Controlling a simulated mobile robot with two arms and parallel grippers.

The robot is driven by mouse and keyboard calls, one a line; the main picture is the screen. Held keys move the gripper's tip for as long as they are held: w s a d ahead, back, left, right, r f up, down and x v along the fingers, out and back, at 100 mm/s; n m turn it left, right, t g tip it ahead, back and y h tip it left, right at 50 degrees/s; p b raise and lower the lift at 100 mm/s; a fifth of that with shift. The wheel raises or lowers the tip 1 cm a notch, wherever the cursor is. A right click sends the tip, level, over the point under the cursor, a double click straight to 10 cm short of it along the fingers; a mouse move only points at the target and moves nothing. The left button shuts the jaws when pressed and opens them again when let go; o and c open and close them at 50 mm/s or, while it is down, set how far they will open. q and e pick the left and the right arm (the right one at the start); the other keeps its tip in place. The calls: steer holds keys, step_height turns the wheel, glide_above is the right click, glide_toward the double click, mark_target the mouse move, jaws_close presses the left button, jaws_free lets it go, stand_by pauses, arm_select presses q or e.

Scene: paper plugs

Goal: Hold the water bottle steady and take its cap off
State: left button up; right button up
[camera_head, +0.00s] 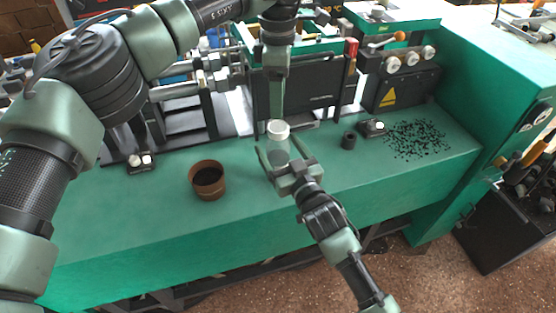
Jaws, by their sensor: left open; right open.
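The water bottle (279,151) is a clear, see-through bottle with a white cap (278,127). It appears upright above the green bench, and whether its base touches the bench is hidden. My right gripper (277,153) is open, coming from the front, with its fingers on either side of the bottle's body. Whether the fingers touch the bottle is too small to tell. My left gripper (277,112) is open and points straight down from above, just over the cap. Its fingers are seen edge-on, so the gap between them is hidden.
A brown pot (207,180) with dark contents stands on the green bench (130,215) to the left. A small black cylinder (348,140) and scattered black bits (418,138) lie to the right. Machinery with a black panel (300,85) stands behind.

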mark_target(278, 127)
jaws_close()
arm_select(q)
steer(key=m, duration=0.4)
steer(key=shift+d, duration=0.1)
steer(key=m, duration=0.4)
steer(key=shift+s+m, duration=0.1)
steer(key=shift+m, duration=0.2)
steer(key=m, duration=0.9)
steer(key=shift+f+m, duration=0.3)
steer(key=shift+f, duration=0.35)
step_height(278, 127, down, 7)
steer(key=shift+r, duration=0.15)
